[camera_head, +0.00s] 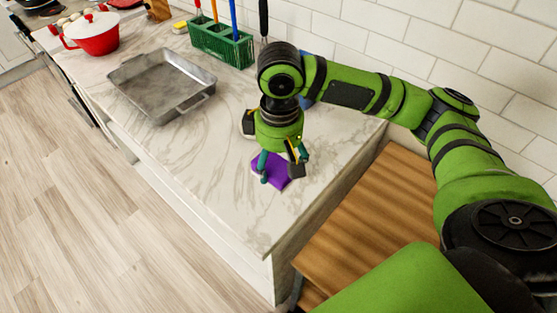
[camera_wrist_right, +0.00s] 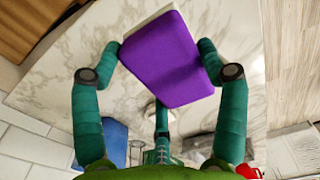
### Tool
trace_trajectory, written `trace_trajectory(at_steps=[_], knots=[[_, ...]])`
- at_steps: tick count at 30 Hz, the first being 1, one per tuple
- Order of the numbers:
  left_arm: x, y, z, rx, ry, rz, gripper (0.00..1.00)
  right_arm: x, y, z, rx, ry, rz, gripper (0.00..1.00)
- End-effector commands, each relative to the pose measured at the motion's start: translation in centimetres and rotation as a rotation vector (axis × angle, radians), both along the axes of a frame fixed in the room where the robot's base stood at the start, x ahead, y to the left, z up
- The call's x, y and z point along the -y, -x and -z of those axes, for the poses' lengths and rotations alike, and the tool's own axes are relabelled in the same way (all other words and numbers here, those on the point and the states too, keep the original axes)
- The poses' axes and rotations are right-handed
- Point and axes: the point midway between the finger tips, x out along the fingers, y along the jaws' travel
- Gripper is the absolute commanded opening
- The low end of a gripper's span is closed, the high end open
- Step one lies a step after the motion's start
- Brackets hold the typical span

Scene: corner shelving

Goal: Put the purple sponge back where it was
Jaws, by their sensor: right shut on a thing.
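The purple sponge (camera_head: 271,172) is at the right gripper over the near part of the marble counter. In the right wrist view the sponge (camera_wrist_right: 165,62) is a purple block with a pale layer along its upper edge. My right gripper (camera_head: 279,168) points down and is shut on the sponge. In the wrist view its green fingers (camera_wrist_right: 163,60) press on the left and right sides, with a third finger below it. Whether the sponge touches the counter is hard to tell. My left gripper is in neither view.
A grey metal pan (camera_head: 163,84) lies on the marble counter (camera_head: 215,215). A green caddy (camera_head: 221,47) with brushes, a yellow sponge (camera_head: 180,27) and a red pot (camera_head: 92,34) stand farther back. A blue object (camera_wrist_right: 116,141) is partly hidden behind my arm. Wooden shelving (camera_head: 370,205) is at right.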

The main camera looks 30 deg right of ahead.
Motion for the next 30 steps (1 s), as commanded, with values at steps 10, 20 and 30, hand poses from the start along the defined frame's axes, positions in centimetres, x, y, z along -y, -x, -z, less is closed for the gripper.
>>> trace_trajectory(at_steps=[10,20,30], knots=[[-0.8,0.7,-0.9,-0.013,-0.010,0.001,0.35,2.7,-5.1,3.3,0.000,0.000,0.002,0.43],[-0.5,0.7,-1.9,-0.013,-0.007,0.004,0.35,2.8,-5.2,7.1,-0.001,0.000,-0.001,0.43],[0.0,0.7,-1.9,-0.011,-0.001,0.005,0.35,2.8,-5.3,7.6,0.001,0.000,-0.001,0.43]])
